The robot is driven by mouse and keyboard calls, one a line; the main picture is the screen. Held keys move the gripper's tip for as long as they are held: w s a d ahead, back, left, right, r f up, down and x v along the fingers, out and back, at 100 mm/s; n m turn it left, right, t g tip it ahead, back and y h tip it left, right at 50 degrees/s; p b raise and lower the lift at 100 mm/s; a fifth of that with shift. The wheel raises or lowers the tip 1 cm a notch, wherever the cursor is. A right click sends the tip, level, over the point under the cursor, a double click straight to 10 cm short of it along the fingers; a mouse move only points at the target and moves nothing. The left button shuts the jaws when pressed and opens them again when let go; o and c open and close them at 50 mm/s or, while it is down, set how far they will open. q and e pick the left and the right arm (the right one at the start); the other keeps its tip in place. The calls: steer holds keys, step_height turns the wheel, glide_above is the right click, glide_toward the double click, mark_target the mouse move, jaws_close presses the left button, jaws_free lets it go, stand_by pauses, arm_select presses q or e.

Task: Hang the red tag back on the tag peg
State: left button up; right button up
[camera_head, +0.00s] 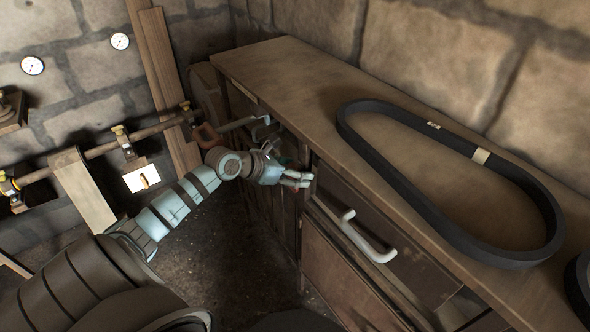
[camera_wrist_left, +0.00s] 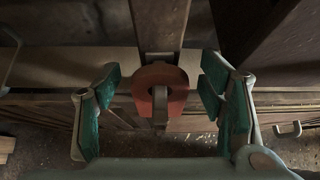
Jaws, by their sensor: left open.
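The red tag (camera_wrist_left: 172,80) is a flat, blocky red plate in the left wrist view. A short grey peg (camera_wrist_left: 160,104) shows at its middle and seems to pass through it, so the tag appears to hang there. My left gripper (camera_head: 303,180) is at the front of the workbench in the head view. In the wrist view its green-padded fingers (camera_wrist_left: 160,92) stand apart, one on each side of the tag, with a gap to both. The tag cannot be made out clearly in the head view. My right gripper is not in view.
A black belt (camera_head: 400,120) lies on the workbench top (camera_head: 285,75). A pale drawer handle (camera_head: 350,232) sticks out just right of my left gripper. A rail with clamps (camera_head: 130,140) and leaning planks (camera_head: 165,80) are at the left. The floor before the bench is clear.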

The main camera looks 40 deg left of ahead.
arm_select(q)
steer(key=shift+s, duration=0.1)
steer(key=v, duration=0.7)
steer(key=shift+r, duration=0.15)
